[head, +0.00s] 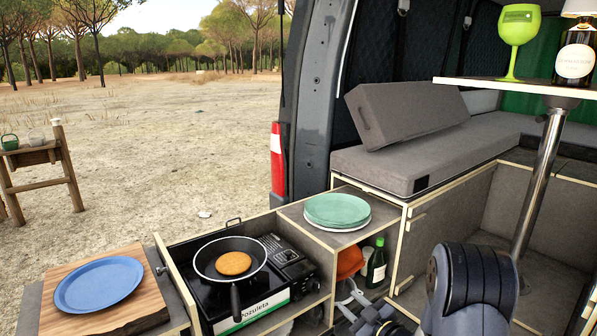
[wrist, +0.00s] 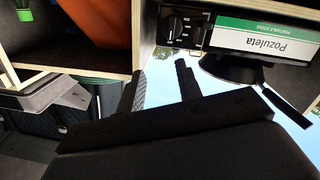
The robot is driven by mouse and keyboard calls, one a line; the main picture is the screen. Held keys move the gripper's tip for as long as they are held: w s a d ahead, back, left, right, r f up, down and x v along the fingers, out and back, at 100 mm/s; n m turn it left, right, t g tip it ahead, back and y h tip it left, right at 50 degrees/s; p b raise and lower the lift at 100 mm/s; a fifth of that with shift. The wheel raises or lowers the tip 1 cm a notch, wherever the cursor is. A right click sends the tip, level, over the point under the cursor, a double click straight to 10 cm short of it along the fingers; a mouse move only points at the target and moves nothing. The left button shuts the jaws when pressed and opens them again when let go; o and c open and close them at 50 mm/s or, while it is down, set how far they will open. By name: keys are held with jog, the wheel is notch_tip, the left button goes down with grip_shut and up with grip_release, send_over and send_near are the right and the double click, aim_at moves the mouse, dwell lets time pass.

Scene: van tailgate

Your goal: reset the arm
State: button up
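My arm (head: 470,285) shows at the bottom right of the head view, bent low in front of the van's kitchen unit. My gripper (head: 350,300) is partly cut off by the bottom edge there, in front of the lower shelf. In the wrist view my gripper (wrist: 160,72) shows two dark fingers standing apart, with nothing between them. That view is upside down, and the portable stove (wrist: 264,38) with its "Pozuleta" label lies beyond the fingers.
A pan (head: 230,260) with a pancake sits on the stove (head: 285,265). Green plates (head: 337,208) stand on the unit. A bottle (head: 377,262) and an orange item (head: 349,262) are on the shelf. A table leg (head: 538,180) rises at right. A blue plate (head: 98,285) lies left.

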jog(key=s+d+r+m+h+p, duration=0.25)
jog(key=s+r+h, duration=0.2)
jog(key=r, duration=0.55)
jog(key=s+r+m+g+h+p, duration=0.3)
jog(key=s+r, duration=0.3)
jog(key=s, duration=0.6)
jog(key=shift+s+d+m+h+p, duration=0.15)
jog(key=shift+d+m+h+p, duration=0.1)
jog(key=shift+m+h+p, duration=0.35)
jog(key=shift+s+a+r, duration=0.1)
jog(key=shift+r, duration=0.05)
